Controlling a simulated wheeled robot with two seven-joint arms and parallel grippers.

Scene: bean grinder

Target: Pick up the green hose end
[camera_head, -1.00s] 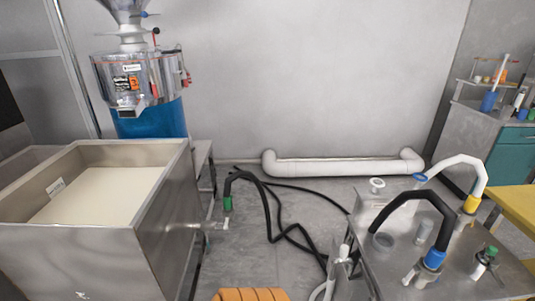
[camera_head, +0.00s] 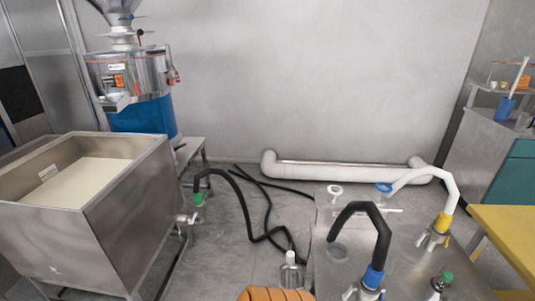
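The green hose end (camera_head: 198,199) is a green collar on a black hose (camera_head: 240,192). The hose arches up from the collar, then drops and winds across the floor to the right. Neither of my grippers is in view. No gripper is seen touching the hose.
A metal table (camera_head: 415,258) stands at right, with a blue-ended black hose (camera_head: 361,212) and a yellow-ended white hose (camera_head: 437,178). A grinder (camera_head: 130,75) stands behind the tank. An orange ridged object (camera_head: 275,294) shows at the bottom edge.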

